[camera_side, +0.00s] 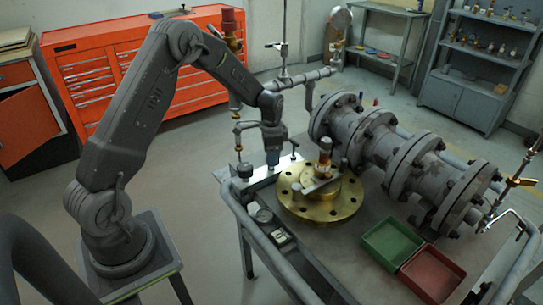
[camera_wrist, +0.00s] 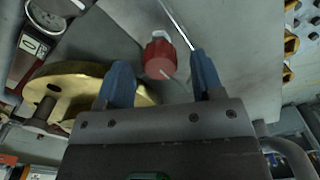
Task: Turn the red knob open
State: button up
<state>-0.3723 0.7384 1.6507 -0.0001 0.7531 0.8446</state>
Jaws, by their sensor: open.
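The red knob (camera_wrist: 160,58) shows in the wrist view, just beyond and between my gripper's two blue fingertips, with a pale, thin part behind it. My gripper (camera_wrist: 160,62) is open, with a finger on each side of the knob and a visible gap to it. In the side view my gripper (camera_side: 272,158) points down over the back left of the work table, left of the brass flange (camera_side: 345,208). I cannot make out the red knob for certain in the side view; my gripper may hide it.
The brass flange also shows at left in the wrist view (camera_wrist: 70,80), near a round gauge (camera_wrist: 46,14). Large grey flanged pipes (camera_side: 400,155) stand behind it to the right. A green tray (camera_side: 391,240) and a red tray (camera_side: 432,272) sit at the table's front right.

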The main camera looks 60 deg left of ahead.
jog(key=shift+f, duration=0.55)
jog(key=c, duration=0.9)
